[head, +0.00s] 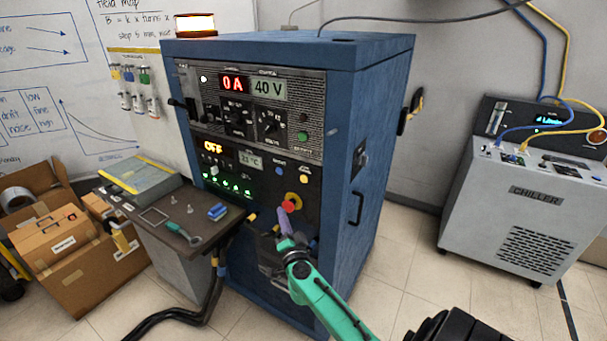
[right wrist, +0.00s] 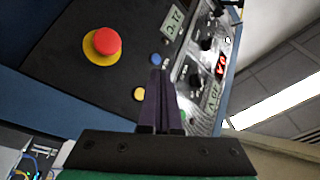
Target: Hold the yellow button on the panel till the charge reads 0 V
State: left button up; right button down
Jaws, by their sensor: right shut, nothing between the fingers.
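The small yellow button (head: 304,178) is on the lower black panel of the blue cabinet (head: 375,110), right of a blue button (head: 279,170). The voltage display (head: 268,90) reads 40 V; the current display (head: 233,84) reads 0 A. My right gripper (head: 284,214) is shut and empty in front of the panel, low by the red stop button (head: 289,206). In the right wrist view, the fingers (right wrist: 160,73) stand beside the yellow button (right wrist: 139,94), which is uncovered and apart from them in the picture. My left gripper is not in view.
The red stop button on its yellow ring (right wrist: 102,45) is close to the yellow one. A grey side shelf (head: 150,222) with tools stands left of the cabinet. A chiller (head: 530,220) stands at the right, cardboard boxes (head: 70,250) at the left.

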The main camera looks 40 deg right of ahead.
aim_at(304, 179)
jog(key=shift+m+h, duration=0.6)
jog(key=shift+m, duration=0.2)
jog(key=r, duration=0.4)
jog(key=shift+d+r, duration=0.25)
jog(key=shift+d, duration=0.05)
jog(key=shift+d, duration=0.1)
jog(key=shift+w+d+b, duration=0.25)
jog(key=shift+w+d, duration=0.15)
jog(key=shift+d, duration=0.95)
jog(key=shift+w+d+b, duration=0.25)
jog(key=shift+w+d, duration=0.2)
jog(key=shift+d, duration=0.95)
jog(key=shift+w+d+b, duration=0.25)
jog(key=shift+w+d, duration=0.15)
jog(key=shift+d, duration=0.95)
jog(key=shift+d, duration=0.1)
jog(key=shift+w+d, duration=0.15)
jog(key=shift+d, duration=0.15)
jog(key=shift+w+d, duration=0.1)
jog(key=shift+d, duration=0.3)
dwell(1.5)
